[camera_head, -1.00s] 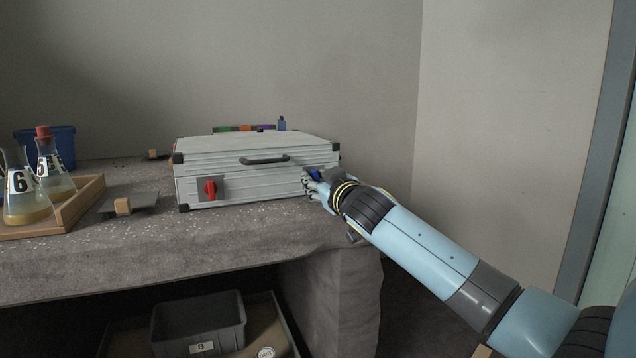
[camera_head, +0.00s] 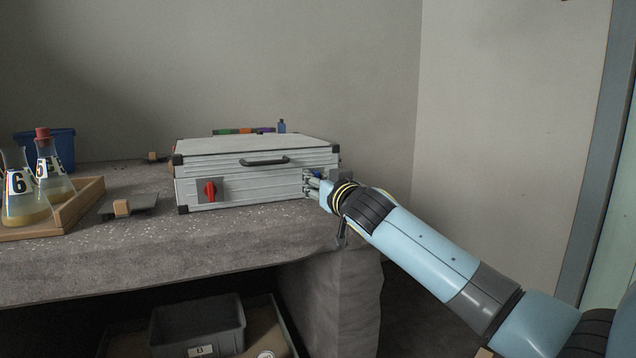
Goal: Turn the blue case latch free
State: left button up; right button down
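A closed silver case (camera_head: 250,188) with a black handle (camera_head: 265,161) lies on the bench. A red latch (camera_head: 210,192) stands upright on a grey plate at the left of its front. The blue latch (camera_head: 317,174) is at the right of the front, mostly hidden by my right gripper. My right gripper (camera_head: 309,186) reaches in from the right with its fingers at the blue latch. The fingers are small and overlap the latch, so I cannot tell whether they grip it. My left gripper is not in view.
A wooden tray (camera_head: 92,196) with flasks (camera_head: 27,205) stands at the left, near a blue bin (camera_head: 62,146). A small block on a plate (camera_head: 122,208) lies between tray and case. A grey crate (camera_head: 198,326) is under the concrete bench (camera_head: 120,250).

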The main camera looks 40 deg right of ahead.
jog(key=shift+f, duration=0.2)
jog(key=c, duration=1.4)
grip_release()
jog(key=shift+o, duration=0.2)
jog(key=shift+r, duration=0.1)
jog(key=shift+s, duration=0.1)
jog(key=v, duration=1.2)
